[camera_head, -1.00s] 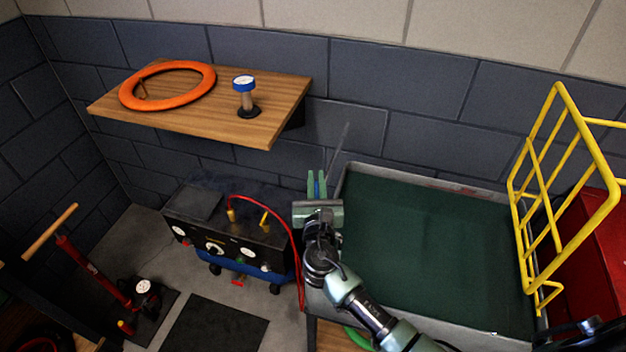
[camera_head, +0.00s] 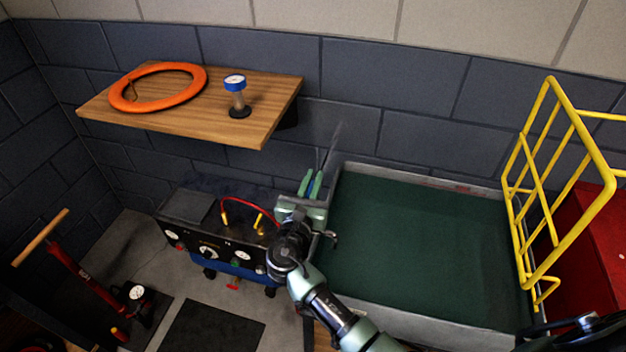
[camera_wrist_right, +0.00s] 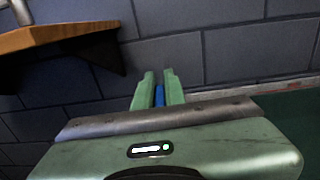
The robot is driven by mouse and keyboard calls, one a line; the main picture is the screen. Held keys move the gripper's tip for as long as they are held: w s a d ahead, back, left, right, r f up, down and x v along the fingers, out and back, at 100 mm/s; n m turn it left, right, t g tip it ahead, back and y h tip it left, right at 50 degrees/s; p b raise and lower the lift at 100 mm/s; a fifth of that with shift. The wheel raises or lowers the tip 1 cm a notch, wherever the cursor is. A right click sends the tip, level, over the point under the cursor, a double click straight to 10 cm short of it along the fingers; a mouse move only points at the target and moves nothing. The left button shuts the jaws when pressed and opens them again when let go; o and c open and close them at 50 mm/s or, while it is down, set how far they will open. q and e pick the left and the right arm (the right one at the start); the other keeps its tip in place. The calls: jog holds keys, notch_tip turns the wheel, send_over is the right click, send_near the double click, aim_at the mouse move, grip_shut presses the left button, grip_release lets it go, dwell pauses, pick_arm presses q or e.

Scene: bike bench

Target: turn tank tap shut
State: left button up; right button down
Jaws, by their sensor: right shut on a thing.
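My right gripper (camera_head: 312,178) is at the back left corner of the tank (camera_head: 430,178), which has a grey rim and a dark green inside. Its green fingers are shut on a narrow blue piece, which looks like the handle of the tank tap (camera_wrist_right: 159,95). The fingers also show in the right wrist view (camera_wrist_right: 158,80), with the blue strip between them. The rest of the tap is mostly hidden by the gripper and arm. A thin grey streak rises beyond the fingers. My left gripper is not in view.
A black and blue machine (camera_head: 190,238) with a red hose stands left of my arm. A yellow rack (camera_head: 530,165) stands at the tank's right.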

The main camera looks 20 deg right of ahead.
jog(key=c, duration=1.5)
grip_release()
jog(key=shift+s+a+f, duration=0.1)
jog(key=shift+s+a, duration=0.15)
jog(key=shift+s, duration=0.15)
jog(key=b+v, duration=0.1)
jog(key=v, duration=0.6)
jog(key=shift+b, duration=0.3)
